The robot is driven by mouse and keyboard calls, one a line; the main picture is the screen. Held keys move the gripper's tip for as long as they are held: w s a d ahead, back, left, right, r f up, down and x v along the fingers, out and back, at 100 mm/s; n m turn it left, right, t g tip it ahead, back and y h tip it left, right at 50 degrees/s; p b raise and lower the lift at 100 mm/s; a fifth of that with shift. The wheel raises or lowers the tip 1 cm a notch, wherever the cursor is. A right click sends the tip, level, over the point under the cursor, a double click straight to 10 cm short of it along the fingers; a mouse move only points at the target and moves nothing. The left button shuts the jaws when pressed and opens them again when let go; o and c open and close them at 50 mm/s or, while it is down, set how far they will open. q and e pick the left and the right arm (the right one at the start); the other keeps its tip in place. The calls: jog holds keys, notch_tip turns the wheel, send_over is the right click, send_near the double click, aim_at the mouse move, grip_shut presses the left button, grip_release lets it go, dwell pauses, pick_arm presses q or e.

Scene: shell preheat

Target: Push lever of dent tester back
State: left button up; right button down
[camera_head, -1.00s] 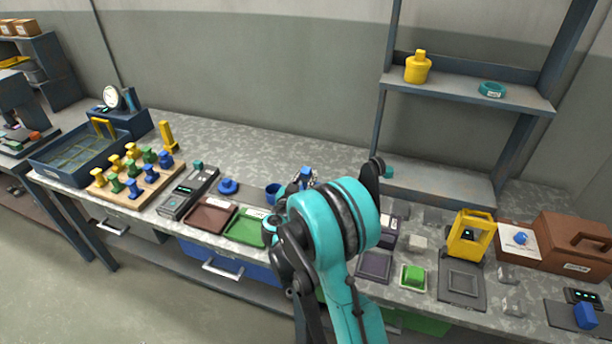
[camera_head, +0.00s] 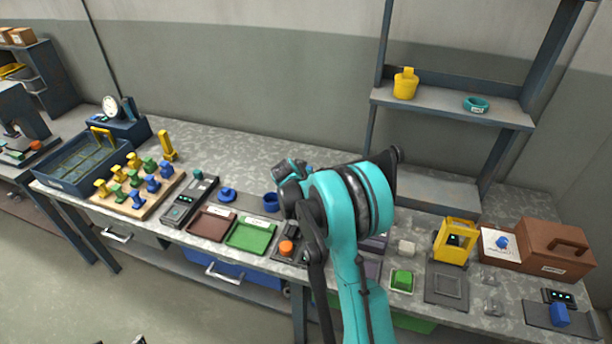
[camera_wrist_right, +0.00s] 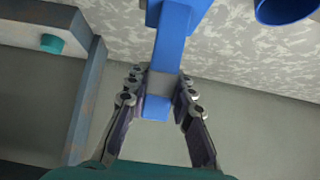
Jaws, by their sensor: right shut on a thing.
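My right arm's teal elbow fills the middle of the head view and covers most of its gripper and what stands behind it. In the right wrist view my right gripper (camera_wrist_right: 155,100) is shut around the grey neck of a blue-and-grey upright part (camera_wrist_right: 176,28). A blue end of that part shows between the fingertips. It may be the lever of the dent tester, but the tester's body and the part's base are hidden. Dark tips (camera_head: 122,341) at the bottom edge of the head view may be my left gripper; their opening is unclear.
A blue cup (camera_head: 271,202) stands close by. A device with an orange knob (camera_head: 287,247), a green tray (camera_head: 250,237) and a brown tray (camera_head: 211,224) lie along the front. A yellow frame (camera_head: 454,241) and a brown case (camera_head: 551,250) are at right. The shelf (camera_head: 450,107) stands behind.

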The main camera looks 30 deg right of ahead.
jog(key=shift+d, duration=0.1)
dwell(0.4)
jog(key=c, duration=1.3)
grip_release()
jog(key=shift+w+f, duration=0.1)
jog(key=v, duration=1.2)
jog(key=shift+w, duration=0.15)
